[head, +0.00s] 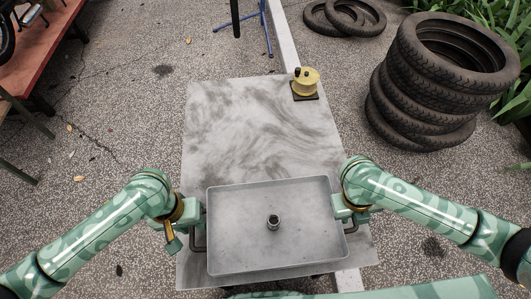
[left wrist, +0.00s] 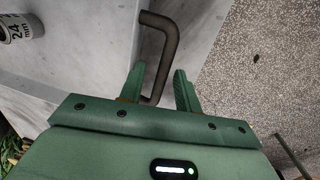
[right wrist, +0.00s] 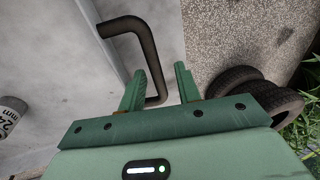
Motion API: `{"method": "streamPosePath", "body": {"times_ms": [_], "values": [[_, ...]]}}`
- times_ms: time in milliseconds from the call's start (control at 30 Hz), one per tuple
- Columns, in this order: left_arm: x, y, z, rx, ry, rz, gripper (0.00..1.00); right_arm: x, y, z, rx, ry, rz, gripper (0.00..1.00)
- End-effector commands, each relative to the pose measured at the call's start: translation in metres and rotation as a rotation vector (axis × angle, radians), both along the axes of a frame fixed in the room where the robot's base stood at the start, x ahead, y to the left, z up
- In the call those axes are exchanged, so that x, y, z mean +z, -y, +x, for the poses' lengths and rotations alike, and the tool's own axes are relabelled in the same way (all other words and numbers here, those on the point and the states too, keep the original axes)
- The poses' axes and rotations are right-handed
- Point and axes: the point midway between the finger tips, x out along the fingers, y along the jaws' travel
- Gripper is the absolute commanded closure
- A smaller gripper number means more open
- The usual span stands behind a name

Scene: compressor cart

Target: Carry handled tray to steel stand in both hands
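The grey handled tray (head: 240,252) is at the near end of a smeared grey metal top (head: 230,120), possibly the steel stand; I cannot tell whether it touches it. A small socket (head: 273,222), marked 24 mm in the wrist views (left wrist: 18,28), stands upright in the tray. My left gripper (head: 197,213) is at the tray's left handle; in the left wrist view, the dark handle (left wrist: 163,50) runs between its spread fingers. My right gripper (head: 345,210) is at the right handle (right wrist: 145,45), which also passes between spread fingers. Gaps show beside both handles.
A yellow device (head: 306,83) on a dark base sits at the top's far right corner. Stacked tyres (head: 425,95) stand to the right, with more tyres (head: 343,17) behind. A red bench (head: 40,45) is at far left. The middle of the top is clear.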

Motion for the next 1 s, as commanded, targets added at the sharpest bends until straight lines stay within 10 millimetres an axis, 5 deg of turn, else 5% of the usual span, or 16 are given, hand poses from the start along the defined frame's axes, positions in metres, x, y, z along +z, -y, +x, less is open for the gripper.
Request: {"method": "streamPosePath", "body": {"times_ms": [600, 767, 1000], "values": [[0.110, -0.021, 0.006, -0.001, 0.005, 0.002, 0.67, 0.000, -0.001, 0.000, 0.000, 0.000, 0.003, 0.67], [0.117, -0.022, 0.006, 0.000, 0.002, 0.003, 0.67, 0.010, -0.003, 0.002, 0.000, 0.002, 0.004, 0.67], [0.117, -0.022, 0.006, 0.000, 0.002, 0.002, 0.67, 0.062, -0.014, 0.005, 0.006, 0.006, 0.003, 0.67]]}}
